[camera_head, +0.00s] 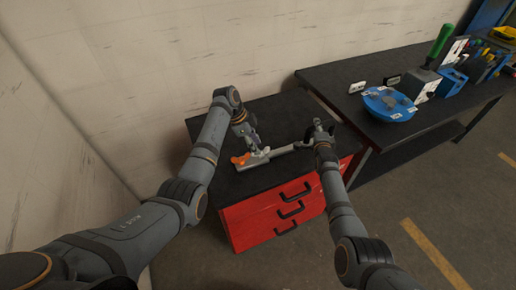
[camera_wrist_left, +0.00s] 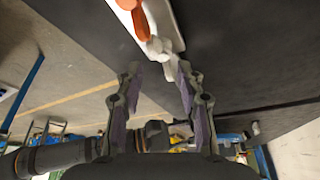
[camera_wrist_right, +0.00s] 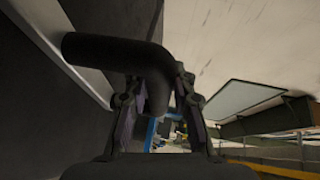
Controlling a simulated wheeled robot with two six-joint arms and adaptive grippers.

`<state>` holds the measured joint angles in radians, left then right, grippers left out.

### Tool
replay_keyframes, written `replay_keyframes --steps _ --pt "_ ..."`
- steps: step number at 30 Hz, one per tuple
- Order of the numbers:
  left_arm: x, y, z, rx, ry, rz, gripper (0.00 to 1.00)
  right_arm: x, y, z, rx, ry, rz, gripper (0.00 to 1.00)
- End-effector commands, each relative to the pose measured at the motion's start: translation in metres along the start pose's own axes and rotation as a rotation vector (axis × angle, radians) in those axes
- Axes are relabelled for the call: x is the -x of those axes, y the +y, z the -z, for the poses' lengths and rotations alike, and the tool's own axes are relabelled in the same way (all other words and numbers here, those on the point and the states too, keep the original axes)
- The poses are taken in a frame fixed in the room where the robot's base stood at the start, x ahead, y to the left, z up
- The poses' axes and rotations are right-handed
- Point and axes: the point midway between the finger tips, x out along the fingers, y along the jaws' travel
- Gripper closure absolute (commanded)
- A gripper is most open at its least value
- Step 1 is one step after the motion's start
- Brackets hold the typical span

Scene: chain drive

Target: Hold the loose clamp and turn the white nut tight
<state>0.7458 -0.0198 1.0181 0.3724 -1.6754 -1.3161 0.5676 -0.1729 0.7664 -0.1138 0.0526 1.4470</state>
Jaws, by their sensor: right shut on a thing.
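A pale grey clamp (camera_head: 283,151) lies on the black top of the red cabinet. It has an orange part (camera_head: 239,160) at its left end. The orange part (camera_wrist_left: 137,18) also shows in the left wrist view, next to a white piece (camera_wrist_left: 158,47); I cannot tell surely whether this is the nut. My left gripper (camera_head: 254,145) is open and empty, just above that end, its fingertips (camera_wrist_left: 159,70) apart from the white piece. My right gripper (camera_head: 317,133) is shut on a dark bent bar (camera_wrist_right: 112,52) at the clamp's right end. Its fingers partly hide the bar.
The red cabinet (camera_head: 262,222) has several drawers with black handles. A dark workbench (camera_head: 330,83) stands behind it to the right. It carries a blue round tray (camera_head: 389,104), small boxes and a green-handled tool (camera_head: 440,42). A wall is close on the left.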

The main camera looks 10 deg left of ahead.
Motion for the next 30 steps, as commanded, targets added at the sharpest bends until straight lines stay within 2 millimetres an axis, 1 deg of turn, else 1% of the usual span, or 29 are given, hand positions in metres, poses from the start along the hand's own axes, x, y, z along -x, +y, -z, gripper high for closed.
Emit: replay_keyframes --steps 1,6,9,12,16,25,26,30 --pt "0.013 -0.001 0.0 0.0 0.0 0.005 0.62 0.0 0.001 0.0 0.002 0.0 -0.002 1.0" --pt "0.055 -0.001 0.0 -0.001 0.0 0.005 0.62 0.0 0.001 0.0 0.002 0.0 -0.002 1.0" --pt "0.073 0.0 0.0 -0.001 0.0 0.002 0.62 0.0 0.001 0.0 0.002 0.0 -0.002 1.0" --pt "0.085 0.0 0.0 -0.001 0.0 0.002 0.62 0.0 0.001 0.0 0.002 0.0 -0.002 1.0" --pt "0.091 0.0 0.001 0.0 0.0 0.0 0.62 0.0 0.001 0.0 0.002 0.0 -0.002 1.0" --pt "0.091 0.001 0.0 0.0 0.0 0.0 0.62 0.0 0.001 0.0 0.001 0.0 -0.002 1.0" --pt "0.091 0.001 0.0 0.0 0.0 0.0 0.62 0.0 0.001 0.0 0.001 0.0 -0.002 0.74" --pt "0.091 0.001 0.0 0.0 0.0 0.0 0.62 0.0 0.001 0.0 0.001 0.0 -0.001 0.55"
